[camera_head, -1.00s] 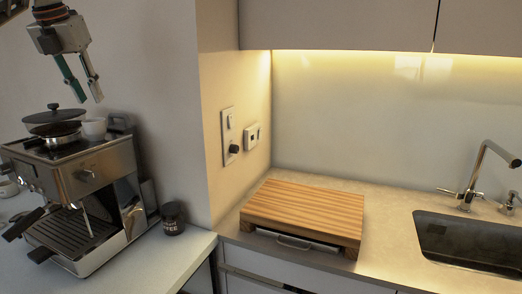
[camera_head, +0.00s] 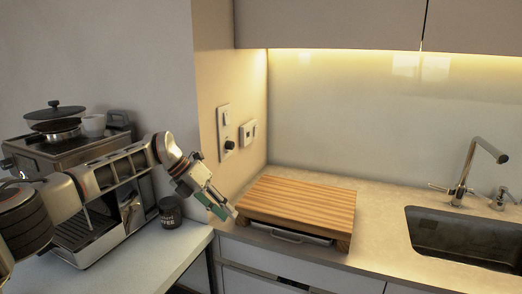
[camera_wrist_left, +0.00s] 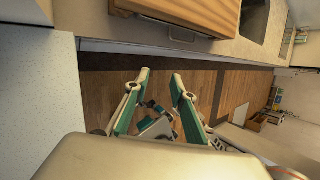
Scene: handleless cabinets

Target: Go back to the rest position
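My left gripper (camera_head: 230,213) hangs in front of the counter edge, between the coffee machine and the wooden board. It points down and to the right, and its arm reaches in from the left across the coffee machine. In the left wrist view its two green-padded fingers (camera_wrist_left: 160,76) stand apart with nothing between the tips, over the wooden floor. Far below, a small grey and teal part (camera_wrist_left: 157,124) shows between the fingers; it looks like my right gripper, but its fingers are too small to read. The head view does not show my right gripper.
A coffee machine (camera_head: 60,152) with pan and cup stands left, partly hidden by my arm. A dark coffee jar (camera_head: 170,211) stands close to my gripper. A thick wooden board (camera_head: 297,205) lies on the counter, left of the sink (camera_head: 465,240). Open floor (camera_wrist_left: 215,95) lies below.

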